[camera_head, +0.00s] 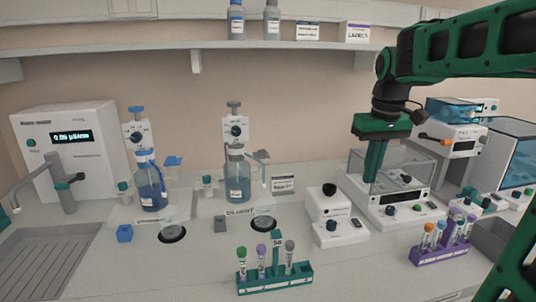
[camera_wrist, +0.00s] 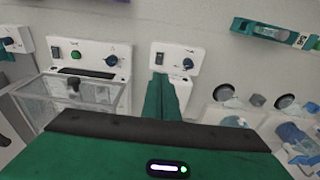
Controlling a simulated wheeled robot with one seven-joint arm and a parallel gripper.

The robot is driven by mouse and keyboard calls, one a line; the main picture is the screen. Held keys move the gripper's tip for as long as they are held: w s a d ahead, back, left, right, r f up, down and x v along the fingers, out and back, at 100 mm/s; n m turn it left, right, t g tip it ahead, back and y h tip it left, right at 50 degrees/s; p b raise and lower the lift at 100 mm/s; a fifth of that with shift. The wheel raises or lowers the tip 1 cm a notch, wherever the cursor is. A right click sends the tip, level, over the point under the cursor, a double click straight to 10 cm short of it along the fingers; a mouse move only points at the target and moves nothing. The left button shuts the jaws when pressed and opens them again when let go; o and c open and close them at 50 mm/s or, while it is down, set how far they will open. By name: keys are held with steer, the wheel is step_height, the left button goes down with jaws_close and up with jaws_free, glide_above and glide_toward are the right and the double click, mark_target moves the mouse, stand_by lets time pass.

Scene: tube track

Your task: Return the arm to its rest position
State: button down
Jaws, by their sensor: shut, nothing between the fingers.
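My green and black arm reaches in from the upper right in the head view. My gripper (camera_head: 371,180) points down with its green fingers together and nothing between them. It hangs in front of the clear box of a white bench instrument (camera_head: 402,208); I cannot tell the exact gap. In the wrist view my gripper's fingers (camera_wrist: 162,85) show closed, side by side, near a small white device (camera_wrist: 178,58).
A green rack (camera_head: 275,281) with capped tubes stands at the front centre, a purple rack (camera_head: 440,253) at right. Blue bottle (camera_head: 150,190) and clear bottle (camera_head: 237,182) dispensers stand at left and centre. A shelf (camera_head: 150,51) runs above. Bare counter lies between the racks.

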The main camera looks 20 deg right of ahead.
steer(key=s+f+m, duration=0.3)
steer(key=s+f, duration=0.5)
steer(key=s, duration=0.5)
steer(key=shift+s+g, duration=0.15)
steer(key=shift+g, duration=0.15)
steer(key=c, duration=1.9)
jaws_free()
steer(key=s+f, duration=0.2)
steer(key=s, duration=0.1)
steer(key=s+f+m, duration=0.1)
steer(key=s+f, duration=0.1)
steer(key=s+a+f+m, duration=0.1)
steer(key=s+f, duration=0.1)
steer(key=s, duration=0.1)
steer(key=shift+s+f+g, duration=0.1)
steer(key=shift+s+g, duration=0.2)
steer(key=shift+c, duration=0.2)
steer(key=shift+o, duration=1.3)
steer(key=shift+s+f, duration=0.1)
steer(key=n, duration=0.5)
glide_toward(359, 225)
step_height(359, 225, down, 7)
steer(key=shift+f, duration=0.1)
